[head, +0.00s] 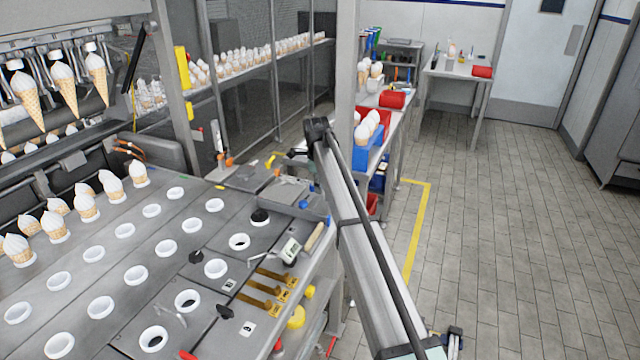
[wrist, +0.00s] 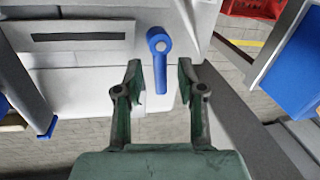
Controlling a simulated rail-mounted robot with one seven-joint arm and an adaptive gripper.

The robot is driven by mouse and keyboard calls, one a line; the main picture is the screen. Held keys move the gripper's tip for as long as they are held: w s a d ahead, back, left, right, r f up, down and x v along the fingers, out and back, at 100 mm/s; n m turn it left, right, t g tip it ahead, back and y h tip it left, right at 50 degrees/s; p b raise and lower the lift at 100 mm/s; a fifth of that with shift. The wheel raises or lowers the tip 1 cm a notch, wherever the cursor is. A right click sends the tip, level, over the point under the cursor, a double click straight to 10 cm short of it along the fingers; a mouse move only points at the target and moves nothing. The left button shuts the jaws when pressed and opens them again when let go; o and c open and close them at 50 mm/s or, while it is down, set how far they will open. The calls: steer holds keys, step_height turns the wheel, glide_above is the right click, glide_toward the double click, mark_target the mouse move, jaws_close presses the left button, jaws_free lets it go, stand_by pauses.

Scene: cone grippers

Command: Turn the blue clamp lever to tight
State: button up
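In the wrist view a blue clamp lever (wrist: 161,72) has a round ring head at the top and a straight handle pointing down the picture. It is mounted at the edge of a pale grey machine part (wrist: 85,60). My gripper (wrist: 158,78) is open, with one dark green finger on each side of the lever. The handle shows between the fingers with a gap on both sides, and I see no contact. In the head view my arm (head: 370,265) reaches up from the lower right; I cannot clearly make out the gripper or this lever there.
A second blue lever-like part (wrist: 48,127) is at the left of the wrist view, and a blue bin (wrist: 295,50) is at the right. In the head view, a steel bench (head: 120,265) with white rings and cones lies left of the arm. Tiled floor is open at right.

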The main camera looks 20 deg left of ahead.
jaws_close()
steer(key=shift+w+n, duration=0.1)
steer(key=shift+n, duration=0.2)
steer(key=n, duration=0.2)
steer(key=shift+w+n+y, duration=0.3)
steer(key=shift+w+a+n+g+y, duration=0.15)
steer(key=shift+w+n+y, duration=0.1)
steer(key=shift+n, duration=0.8)
steer(key=shift+w+a+n+g+y, duration=0.15)
steer(key=shift+w+n, duration=0.1)
steer(key=shift+n, duration=0.8)
steer(key=shift+o, duration=0.6)
jaws_free()
steer(key=shift+r, duration=0.1)
